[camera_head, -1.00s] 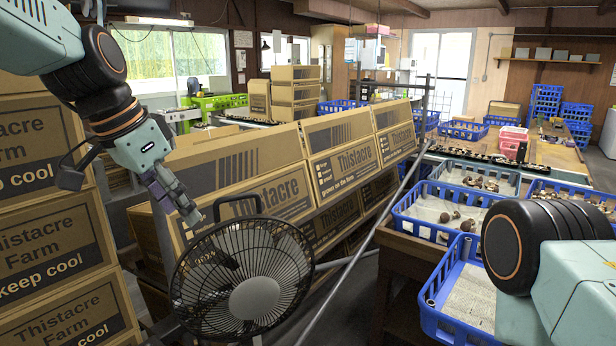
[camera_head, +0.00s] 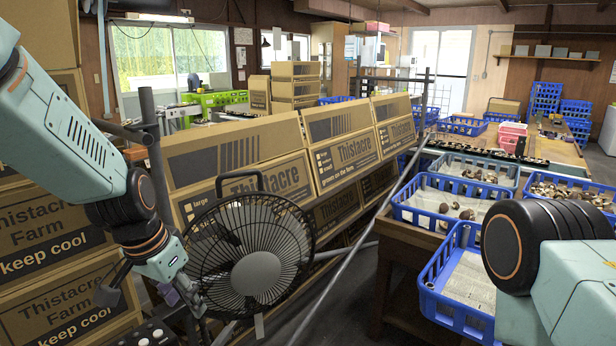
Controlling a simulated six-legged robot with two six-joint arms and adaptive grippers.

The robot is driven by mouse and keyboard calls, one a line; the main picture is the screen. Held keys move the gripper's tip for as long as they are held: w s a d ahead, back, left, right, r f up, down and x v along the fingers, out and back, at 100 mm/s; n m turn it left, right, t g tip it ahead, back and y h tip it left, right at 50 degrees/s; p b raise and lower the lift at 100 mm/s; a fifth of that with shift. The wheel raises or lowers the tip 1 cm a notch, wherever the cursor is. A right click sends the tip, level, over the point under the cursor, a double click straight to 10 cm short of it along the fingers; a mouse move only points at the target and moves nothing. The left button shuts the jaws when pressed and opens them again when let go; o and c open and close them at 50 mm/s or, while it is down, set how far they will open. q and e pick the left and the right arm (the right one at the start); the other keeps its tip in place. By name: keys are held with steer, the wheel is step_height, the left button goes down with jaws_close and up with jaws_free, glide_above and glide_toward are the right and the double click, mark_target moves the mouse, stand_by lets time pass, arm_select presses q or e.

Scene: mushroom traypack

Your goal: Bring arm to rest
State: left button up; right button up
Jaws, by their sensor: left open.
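My left arm comes in from the left and hangs down. My left gripper (camera_head: 190,296) is low, at the left edge of the black fan (camera_head: 256,272), with its fingers pointing down and to the right. It is open, and I see nothing between its fingers. Its tips overlap the fan in the picture, so I cannot tell whether they touch it. My right arm shows at the right edge, over the blue crates, and its gripper is out of view.
Thistacre cartons (camera_head: 262,180) line up behind the fan, and more cartons (camera_head: 50,225) are stacked at left. A grey pole (camera_head: 375,215) slants across the middle. Blue crates, one of them the paper-lined front crate (camera_head: 436,308), stand on a wooden table at right; some hold mushrooms.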

arm_select(q)
steer(key=s+f+n+g+b, duration=0.1)
steer(key=s+f+b, duration=0.1)
steer(key=s+f, duration=0.45)
steer(key=s+a+f+n+y+b, duration=0.1)
steer(key=s+f, duration=0.2)
steer(key=f, duration=0.7)
steer(key=s+f+n+g+b, duration=0.15)
steer(key=s+f, duration=0.25)
steer(key=f, duration=0.5)
steer(key=s+f+n+b, duration=0.1)
steer(key=s+f+b, duration=0.1)
steer(key=s+f, duration=0.4)
steer(key=s+f+b, duration=0.3)
steer(key=s+f, duration=0.3)
steer(key=s, duration=0.7)
steer(key=shift+s+a+f+n, duration=0.15)
steer(key=shift+s+n, duration=0.1)
steer(key=shift+n, duration=0.1)
